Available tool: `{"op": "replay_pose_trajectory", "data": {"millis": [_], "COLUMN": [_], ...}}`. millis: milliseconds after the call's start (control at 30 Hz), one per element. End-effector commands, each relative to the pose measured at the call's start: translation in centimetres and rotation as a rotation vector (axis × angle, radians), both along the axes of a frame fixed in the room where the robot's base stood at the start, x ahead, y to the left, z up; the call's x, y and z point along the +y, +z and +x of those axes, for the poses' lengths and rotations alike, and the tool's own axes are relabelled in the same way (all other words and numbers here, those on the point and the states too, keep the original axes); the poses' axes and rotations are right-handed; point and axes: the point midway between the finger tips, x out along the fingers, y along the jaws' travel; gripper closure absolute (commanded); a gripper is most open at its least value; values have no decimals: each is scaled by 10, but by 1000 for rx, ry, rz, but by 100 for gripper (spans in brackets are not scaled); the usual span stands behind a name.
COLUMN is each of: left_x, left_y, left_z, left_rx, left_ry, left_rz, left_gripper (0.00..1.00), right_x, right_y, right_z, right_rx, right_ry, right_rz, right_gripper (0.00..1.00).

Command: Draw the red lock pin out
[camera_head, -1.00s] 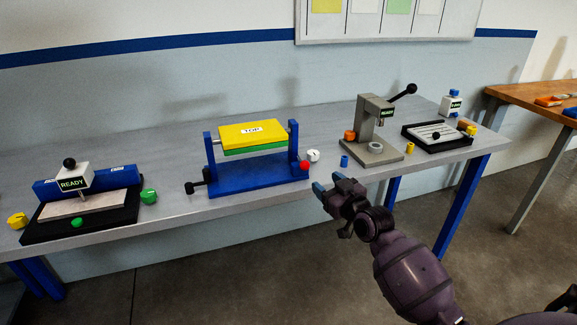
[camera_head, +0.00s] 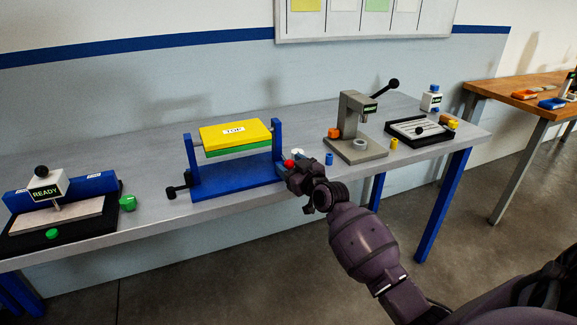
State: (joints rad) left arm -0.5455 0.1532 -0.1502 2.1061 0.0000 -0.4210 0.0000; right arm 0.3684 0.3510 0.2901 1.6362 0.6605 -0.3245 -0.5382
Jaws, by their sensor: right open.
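The red lock pin (camera_head: 288,163) shows as a small red knob at the right foot of the blue flip stand (camera_head: 235,178) on the grey bench. My right gripper (camera_head: 290,170) is open and right at the red knob, at the bench's front edge. Its fingers partly cover the knob's surroundings; I cannot tell whether they touch it. My left gripper is not in view.
A white knob (camera_head: 297,154) sits close behind the gripper. A blue cylinder (camera_head: 329,158) and a grey lever press (camera_head: 357,135) stand to the right. A black crank handle (camera_head: 174,190) sticks out at the stand's left. A fixture marked READY (camera_head: 47,185) is at far left.

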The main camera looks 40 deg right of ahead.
Motion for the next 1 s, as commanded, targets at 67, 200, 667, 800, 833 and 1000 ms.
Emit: {"op": "replay_pose_trajectory", "data": {"millis": [67, 200, 667, 800, 833, 1000], "left_x": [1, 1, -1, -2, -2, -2], "left_y": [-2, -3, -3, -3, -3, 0], "left_z": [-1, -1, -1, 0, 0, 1], "left_rx": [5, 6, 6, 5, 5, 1], "left_ry": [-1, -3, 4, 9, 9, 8], "left_rz": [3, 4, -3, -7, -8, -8], "left_gripper": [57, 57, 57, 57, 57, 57], "right_x": [0, 0, 0, -1, -1, 0], "right_y": [0, 0, 1, 1, 1, 2], "right_z": [5, 8, 8, 8, 8, 6], "right_rx": [0, 0, -1, 0, 0, -1], "right_ry": [0, 0, 0, 0, 0, -1], "right_rz": [0, 0, 0, 0, 0, 0], "right_gripper": [44, 44, 79, 100, 100, 100]}}
